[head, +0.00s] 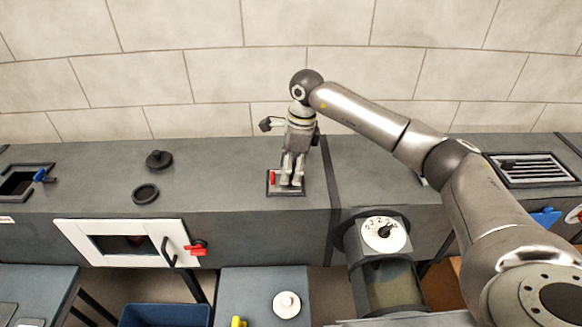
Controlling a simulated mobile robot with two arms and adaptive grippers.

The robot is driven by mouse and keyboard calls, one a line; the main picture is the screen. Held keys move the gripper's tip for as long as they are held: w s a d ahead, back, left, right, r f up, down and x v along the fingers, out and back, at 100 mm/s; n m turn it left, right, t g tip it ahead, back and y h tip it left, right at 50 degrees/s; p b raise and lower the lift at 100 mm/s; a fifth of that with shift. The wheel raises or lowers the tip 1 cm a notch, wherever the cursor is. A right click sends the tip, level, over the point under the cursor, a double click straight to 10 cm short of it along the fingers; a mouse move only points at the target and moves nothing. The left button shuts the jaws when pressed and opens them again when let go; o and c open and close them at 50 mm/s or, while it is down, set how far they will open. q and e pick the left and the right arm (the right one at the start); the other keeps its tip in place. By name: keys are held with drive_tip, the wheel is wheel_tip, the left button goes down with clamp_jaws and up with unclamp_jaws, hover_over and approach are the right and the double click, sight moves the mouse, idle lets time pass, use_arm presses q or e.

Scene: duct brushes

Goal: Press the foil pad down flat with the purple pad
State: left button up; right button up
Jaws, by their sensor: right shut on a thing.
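My right gripper (292,180) points down over a small dark plate (298,190) on the grey duct top. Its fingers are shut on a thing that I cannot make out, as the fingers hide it. I see no purple on it. A small red part (272,177) stands at the left of the plate, beside the fingers. I cannot make out the foil pad; the gripper covers much of the plate. I cannot tell whether the held thing touches the plate. My left gripper is not in view.
A black knob (158,159) and a dark ring (146,193) lie on the duct top to the left. A white-framed hatch (77,242) with a red latch (196,248) is on the front. A dial (385,233) stands at front right, a slotted grille (535,169) far right.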

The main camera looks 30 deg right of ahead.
drive_tip(key=shift+s+f+b, duration=0.15)
drive_tip(key=shift+f+b, duration=0.35)
drive_tip(key=shift+f, duration=0.15)
idle(1.8)
drive_tip(key=shift+r+p, duration=0.7)
drive_tip(key=shift+r, duration=0.45)
drive_tip(key=shift+r+p, duration=1.35)
drive_tip(key=shift+r, duration=1.15)
